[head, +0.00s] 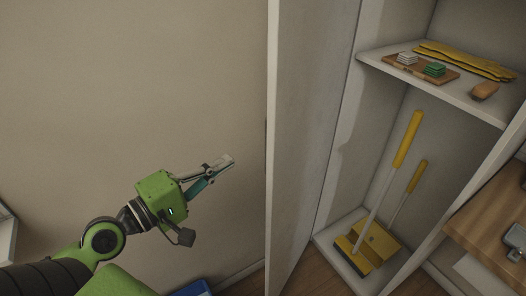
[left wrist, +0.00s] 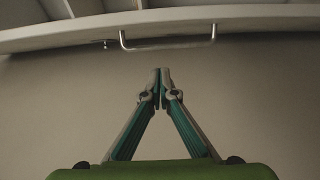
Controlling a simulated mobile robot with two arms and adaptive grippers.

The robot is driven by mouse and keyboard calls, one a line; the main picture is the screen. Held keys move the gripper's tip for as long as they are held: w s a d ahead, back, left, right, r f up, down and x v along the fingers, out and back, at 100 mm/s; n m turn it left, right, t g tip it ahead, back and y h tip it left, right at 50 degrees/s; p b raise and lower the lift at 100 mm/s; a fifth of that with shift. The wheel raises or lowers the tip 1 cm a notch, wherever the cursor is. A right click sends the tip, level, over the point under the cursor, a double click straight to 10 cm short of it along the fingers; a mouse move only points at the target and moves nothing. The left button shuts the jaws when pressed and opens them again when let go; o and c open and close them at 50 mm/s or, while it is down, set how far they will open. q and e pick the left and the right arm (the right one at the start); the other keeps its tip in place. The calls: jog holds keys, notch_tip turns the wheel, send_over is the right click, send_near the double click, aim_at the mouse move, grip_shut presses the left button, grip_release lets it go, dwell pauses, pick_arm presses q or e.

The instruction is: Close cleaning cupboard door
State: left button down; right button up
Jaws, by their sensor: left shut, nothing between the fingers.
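The cleaning cupboard door (head: 308,110) stands open in the head view, a tall pale panel left of the cupboard's interior. My left gripper (head: 230,160) is shut and empty, to the left of the door, with a visible gap between its tips and the door edge. In the left wrist view its closed fingertips (left wrist: 160,72) point up the picture toward a metal bar handle (left wrist: 166,44) on a pale panel, without visibly touching it. I cannot tell for sure that this panel is the door. My right gripper is not in view.
The cupboard shelf (head: 480,104) holds yellow gloves (head: 465,61), a tray (head: 400,66) with sponges and a brush (head: 484,91). A yellow dustpan and broom (head: 372,243) stand below. A wooden counter (head: 490,225) is at right. Bare wall (head: 130,80) lies left of the door.

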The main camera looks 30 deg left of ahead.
pick_arm(q)
jog(key=w+d+p, duration=0.6)
jog(key=w+p, duration=0.1)
dwell(0.5)
jog(key=shift+d, duration=0.1)
jog(key=shift+d, duration=0.1)
